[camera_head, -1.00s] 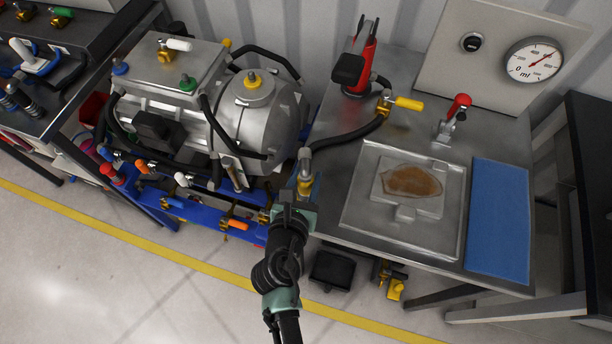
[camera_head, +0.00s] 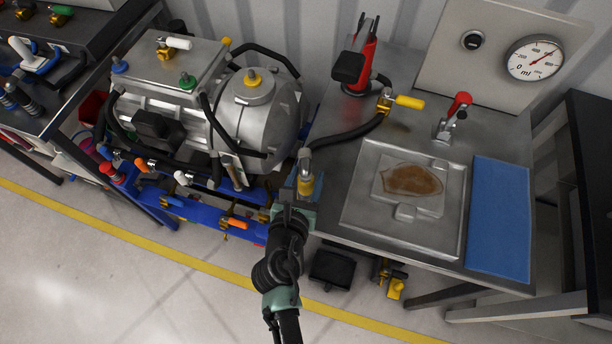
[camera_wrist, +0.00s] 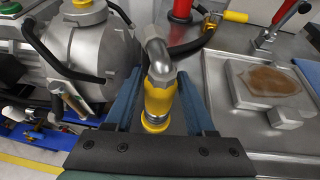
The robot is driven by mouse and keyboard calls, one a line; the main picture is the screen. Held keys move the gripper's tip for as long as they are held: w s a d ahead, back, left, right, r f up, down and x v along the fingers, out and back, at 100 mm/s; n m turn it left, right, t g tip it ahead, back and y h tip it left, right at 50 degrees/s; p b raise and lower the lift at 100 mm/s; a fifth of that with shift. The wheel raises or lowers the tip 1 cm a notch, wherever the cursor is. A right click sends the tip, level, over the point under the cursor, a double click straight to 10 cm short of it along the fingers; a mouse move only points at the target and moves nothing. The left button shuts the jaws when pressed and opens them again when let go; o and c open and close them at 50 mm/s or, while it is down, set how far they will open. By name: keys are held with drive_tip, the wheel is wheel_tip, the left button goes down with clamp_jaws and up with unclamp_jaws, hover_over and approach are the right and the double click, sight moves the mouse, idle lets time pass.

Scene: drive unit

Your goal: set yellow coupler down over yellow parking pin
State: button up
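The yellow coupler (camera_head: 305,184) has a grey metal elbow on top and stands roughly upright at the left edge of the steel table (camera_head: 335,232). A black hose runs from its elbow to the yellow-handled valve (camera_head: 407,102). In the wrist view the coupler (camera_wrist: 159,100) stands between the two blue fingers of my gripper (camera_wrist: 160,88), with gaps showing on both sides. My gripper also shows in the head view (camera_head: 304,188), open around the coupler. The yellow parking pin is not clearly visible; the coupler hides what is under it.
The grey drive unit (camera_head: 250,115), with a yellow fitting (camera_head: 253,78) on top, stands left on a blue frame. A red-handled valve (camera_head: 458,105), a steel tray (camera_head: 360,205) and a blue mat (camera_head: 500,215) are on the table. A gauge (camera_head: 535,60) is behind.

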drive_tip(key=shift+o, duration=1.4)
drive_tip(key=shift+f, duration=0.1)
drive_tip(key=shift+s, duration=0.1)
drive_tip(key=b+v, duration=0.1)
drive_tip(key=v, duration=1.2)
drive_tip(key=w+r+m+t, duration=0.2)
drive_tip(key=w+r+m, duration=0.4)
drive_tip(key=r, duration=0.4)
drive_tip(key=w+r+m+t+y, duration=0.1)
drive_tip(key=w+r+m+t, duration=0.15)
drive_tip(key=r+m, duration=0.65)
drive_tip(key=w+r+m+t, duration=0.2)
drive_tip(key=w+r+m, duration=0.3)
drive_tip(key=r, duration=0.7)
drive_tip(key=s+d+r+m+t, duration=0.1)
drive_tip(key=s+r+m+t, duration=0.1)
drive_tip(key=r, duration=0.7)
drive_tip(key=s+r+m+t+y, duration=0.1)
drive_tip(key=s+r+m+t, duration=0.2)
drive_tip(key=r+m, duration=0.4)
drive_tip(key=s+d+r+m+t+y, duration=0.1)
drive_tip(key=s+r+m, duration=0.3)
drive_tip(key=r, duration=0.8)
drive_tip(key=shift+d+t, duration=0.4)
drive_tip(key=shift+t, duration=0.45)
